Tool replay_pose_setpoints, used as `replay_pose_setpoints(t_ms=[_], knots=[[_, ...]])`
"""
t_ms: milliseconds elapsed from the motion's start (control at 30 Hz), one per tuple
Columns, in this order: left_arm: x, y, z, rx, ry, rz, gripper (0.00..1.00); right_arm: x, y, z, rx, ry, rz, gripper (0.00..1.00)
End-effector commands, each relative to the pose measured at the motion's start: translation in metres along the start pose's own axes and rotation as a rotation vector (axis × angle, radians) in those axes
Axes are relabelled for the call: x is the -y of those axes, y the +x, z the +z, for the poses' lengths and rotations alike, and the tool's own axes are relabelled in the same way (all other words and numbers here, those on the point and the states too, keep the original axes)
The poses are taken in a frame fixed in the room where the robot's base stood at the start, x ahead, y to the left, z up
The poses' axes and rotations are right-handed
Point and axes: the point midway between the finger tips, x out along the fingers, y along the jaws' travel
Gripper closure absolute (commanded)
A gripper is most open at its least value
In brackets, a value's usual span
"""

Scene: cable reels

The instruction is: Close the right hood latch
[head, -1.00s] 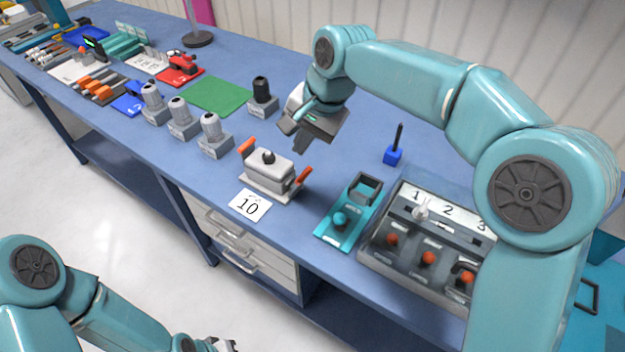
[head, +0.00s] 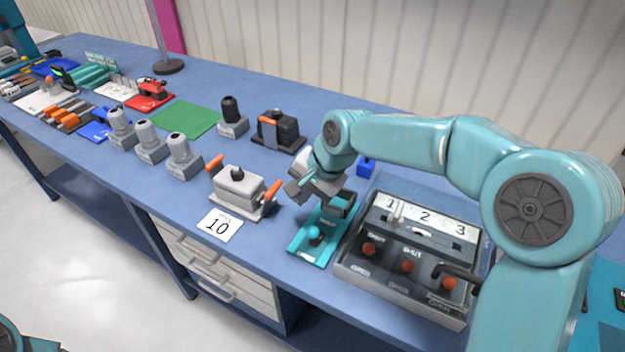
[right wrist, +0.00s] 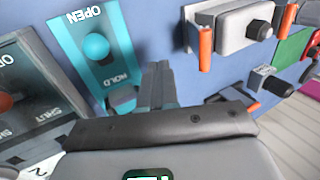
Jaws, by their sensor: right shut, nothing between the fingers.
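The grey hood (head: 237,186) sits on its light base behind the card marked 10. Its right latch (head: 270,200) is an orange lever on the hood's right end, slanting outward. The left latch (head: 213,166) is a similar orange lever at the other end. In the right wrist view the hood (right wrist: 238,27) is at the top, with the right latch (right wrist: 205,47) on its near end. My right gripper (head: 296,196) is shut and empty, just right of the right latch and apart from it. Its fingers (right wrist: 157,86) show in the wrist view. My left gripper is out of view.
A teal OPEN/HOLD fixture (head: 306,245) lies under and in front of my right gripper. A switch panel (head: 385,285) stands right of it. A black housing with an orange lever (head: 278,130) stands behind the hood. Grey cylinder-topped blocks (head: 179,150) stand to the left.

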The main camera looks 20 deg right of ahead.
Motion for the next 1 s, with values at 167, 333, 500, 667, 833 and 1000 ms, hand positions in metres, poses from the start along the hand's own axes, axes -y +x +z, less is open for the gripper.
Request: replay_pose_setpoints(t_ms=[167, 333, 500, 667, 833, 1000], knots=[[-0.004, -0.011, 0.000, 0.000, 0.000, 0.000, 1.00, 0.021, 0.014, 0.001, 0.002, -0.004, 0.000, 1.00], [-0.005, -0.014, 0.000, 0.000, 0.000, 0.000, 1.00, 0.034, 0.019, 0.001, 0.001, -0.003, 0.000, 1.00], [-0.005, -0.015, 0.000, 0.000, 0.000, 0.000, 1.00, 0.037, 0.021, 0.001, 0.001, -0.002, 0.000, 1.00], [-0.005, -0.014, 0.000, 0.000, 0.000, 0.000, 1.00, 0.037, 0.021, 0.001, 0.001, -0.002, 0.000, 1.00], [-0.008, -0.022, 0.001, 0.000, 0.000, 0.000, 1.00, 0.040, 0.017, 0.001, 0.001, -0.003, 0.013, 1.00], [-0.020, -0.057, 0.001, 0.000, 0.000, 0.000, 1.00, 0.051, 0.008, 0.002, 0.004, -0.005, 0.102, 1.00]])
